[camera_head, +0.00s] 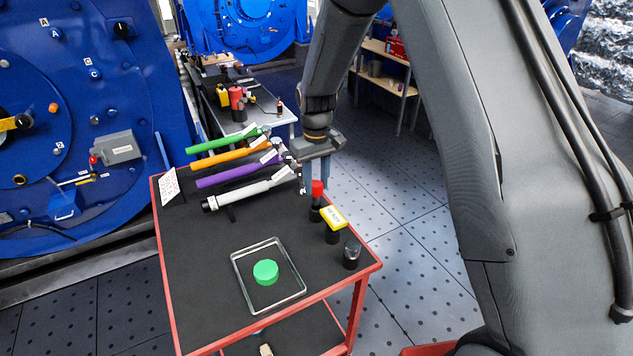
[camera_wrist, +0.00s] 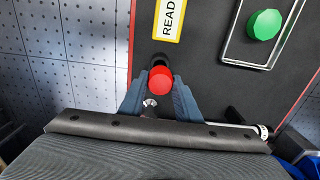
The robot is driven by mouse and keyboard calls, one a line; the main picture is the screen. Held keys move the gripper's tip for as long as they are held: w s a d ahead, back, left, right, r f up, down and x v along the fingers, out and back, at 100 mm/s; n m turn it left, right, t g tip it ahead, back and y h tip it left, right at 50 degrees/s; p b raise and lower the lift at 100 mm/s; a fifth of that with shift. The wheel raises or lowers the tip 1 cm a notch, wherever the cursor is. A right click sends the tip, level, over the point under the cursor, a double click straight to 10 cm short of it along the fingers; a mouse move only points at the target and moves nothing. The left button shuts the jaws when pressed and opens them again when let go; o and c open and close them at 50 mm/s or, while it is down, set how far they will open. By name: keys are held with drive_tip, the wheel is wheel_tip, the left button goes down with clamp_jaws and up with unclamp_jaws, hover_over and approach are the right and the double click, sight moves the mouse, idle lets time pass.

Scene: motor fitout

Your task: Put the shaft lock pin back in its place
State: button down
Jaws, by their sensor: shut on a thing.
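A red-headed piece (camera_head: 317,187) with a black lower part, possibly the shaft lock pin, is upright at the right edge of the cart top. My gripper (camera_head: 317,180) points down over it, with its fingers around the red head. In the wrist view the round red head (camera_wrist: 160,81) lies between the fingertips of my gripper (camera_wrist: 160,88), which is shut on it. Its lower end is mostly hidden, and I cannot tell whether it touches the cart top or a holder.
The red-edged cart (camera_head: 190,285) carries a yellow labelled block (camera_head: 333,219), a dark knob (camera_head: 351,254), and a clear tray (camera_head: 240,280) with a green disc (camera_head: 265,272). Several coloured-handled tools (camera_head: 225,160) lie at the back. A blue machine (camera_head: 120,60) stands left.

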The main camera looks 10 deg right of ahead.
sight(316, 204)
drive_tip(key=shift+f+b, duration=1.35)
drive_tip(key=shift+f, duration=1.5)
drive_tip(key=c, duration=1.2)
unclamp_jaws()
wheel_tip(316, 204, up, 8)
drive_tip(key=shift+f+b, duration=0.25)
drive_tip(key=shift+b, duration=0.85)
drive_tip(key=shift+r, duration=0.2)
